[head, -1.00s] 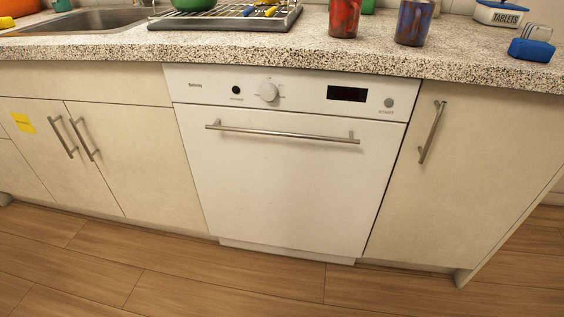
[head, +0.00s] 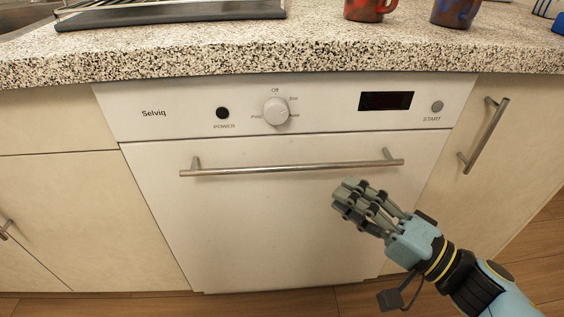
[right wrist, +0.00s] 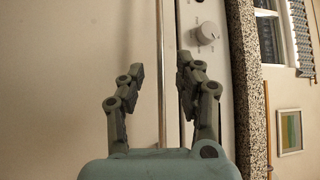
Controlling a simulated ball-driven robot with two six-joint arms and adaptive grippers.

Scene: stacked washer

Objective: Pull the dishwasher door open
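The white dishwasher door (head: 240,225) is shut, flush under its control panel. Its silver bar handle (head: 290,168) runs across the top of the door. My right gripper (head: 352,198) is in front of the door, just below the right part of the handle in the head view. In the right wrist view the right gripper (right wrist: 161,75) is open, and the handle (right wrist: 161,60) shows between its two fingers, beyond or level with the tips; I cannot tell the exact depth. No contact with the handle is visible. My left gripper is not in view.
The control panel has a knob (head: 276,111) and a dark display (head: 386,101). The speckled countertop (head: 300,50) overhangs above, with a red mug (head: 369,8) and a drying rack (head: 170,10). A cabinet handle (head: 484,135) stands at the right. Wood floor lies below.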

